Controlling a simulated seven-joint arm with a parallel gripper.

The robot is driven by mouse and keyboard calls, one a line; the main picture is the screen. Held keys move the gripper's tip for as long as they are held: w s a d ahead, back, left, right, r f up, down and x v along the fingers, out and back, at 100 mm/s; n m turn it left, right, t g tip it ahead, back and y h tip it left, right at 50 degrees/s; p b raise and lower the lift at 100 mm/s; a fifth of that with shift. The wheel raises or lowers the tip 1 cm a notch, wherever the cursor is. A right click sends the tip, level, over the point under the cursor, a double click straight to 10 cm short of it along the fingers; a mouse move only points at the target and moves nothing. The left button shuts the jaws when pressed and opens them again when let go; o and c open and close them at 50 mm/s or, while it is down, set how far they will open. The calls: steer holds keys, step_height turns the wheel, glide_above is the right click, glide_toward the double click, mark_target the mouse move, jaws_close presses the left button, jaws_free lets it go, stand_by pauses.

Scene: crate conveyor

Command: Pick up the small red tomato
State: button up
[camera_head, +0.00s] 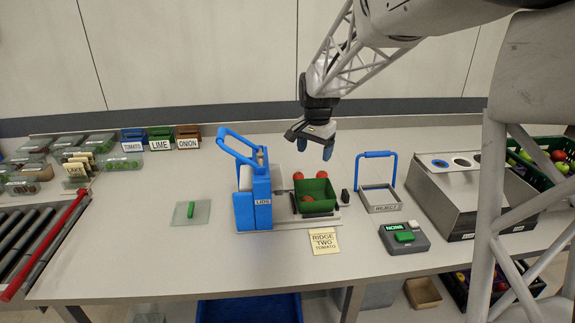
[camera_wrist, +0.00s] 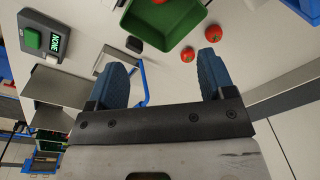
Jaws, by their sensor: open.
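Two red tomatoes lie loose on the counter just behind the green crate (camera_head: 331,197). In the wrist view, the one nearer my gripper (camera_wrist: 187,54) looks a little smaller than the other tomato (camera_wrist: 213,32). In the head view they are the right tomato (camera_head: 322,174) and the left tomato (camera_head: 298,176). Another red tomato (camera_head: 309,199) is inside the crate; part of it shows at the top edge of the wrist view (camera_wrist: 160,1). My gripper (camera_head: 328,152) is open and empty, above and behind the loose tomatoes. In the wrist view its blue fingers (camera_wrist: 163,65) are wide apart.
A reject tray (camera_head: 382,199) with a blue handle is to the right, with a button box (camera_head: 404,237) in front. A note card (camera_head: 324,242) lies before the crate. The counter at left-centre is mostly clear.

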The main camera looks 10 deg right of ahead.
mark_target(299, 174)
steer(key=w+f+m, duration=0.1)
steer(key=w+f, duration=0.3)
steer(key=w, duration=0.2)
steer(key=w+a+f+m, duration=0.1)
steer(key=w+f, duration=0.3)
steer(key=w, duration=0.2)
steer(key=w+f+m, duration=0.1)
steer(key=w+f, duration=0.4)
steer(key=w, duration=0.1)
steer(key=shift+a+m+g, duration=0.3)
steer(key=shift+m+g, duration=0.1)
steer(key=shift+f, duration=1.35)
steer(key=shift+f, duration=2.55)
steer(key=c, duration=1)
